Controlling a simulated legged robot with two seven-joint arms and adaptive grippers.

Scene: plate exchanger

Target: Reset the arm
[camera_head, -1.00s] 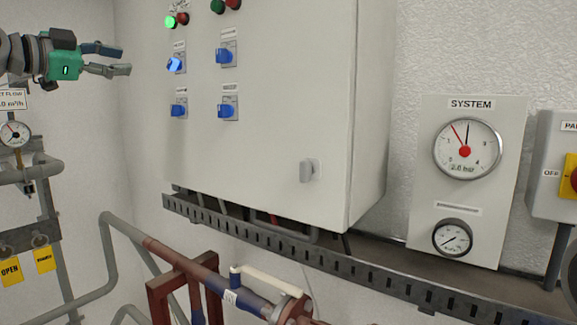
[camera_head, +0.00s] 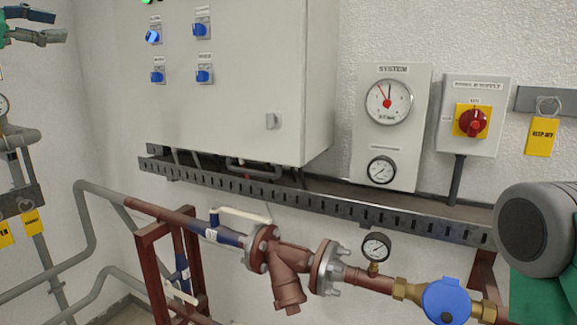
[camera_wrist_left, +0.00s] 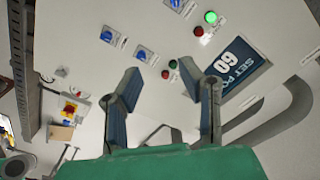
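My left gripper (camera_head: 38,27) is at the upper left edge of the head view, left of the grey control cabinet (camera_head: 235,125). Its two fingers are apart with nothing between them. In the left wrist view the gripper (camera_wrist_left: 165,80) is also open and empty, with the cabinet front (camera_wrist_left: 90,30) beyond the fingers. A dark motor-like grey and green part (camera_head: 540,230) at the right edge looks like part of my right arm; no right fingers show.
The cabinet carries blue switches (camera_head: 202,75). Right of it are the SYSTEM gauge panel (camera_head: 393,145) and a red and yellow isolator (camera_head: 472,122). A perforated cable tray (camera_head: 330,203) runs below. Pipework with a strainer (camera_head: 288,268) and a blue-capped meter (camera_head: 446,300) fills the lower area.

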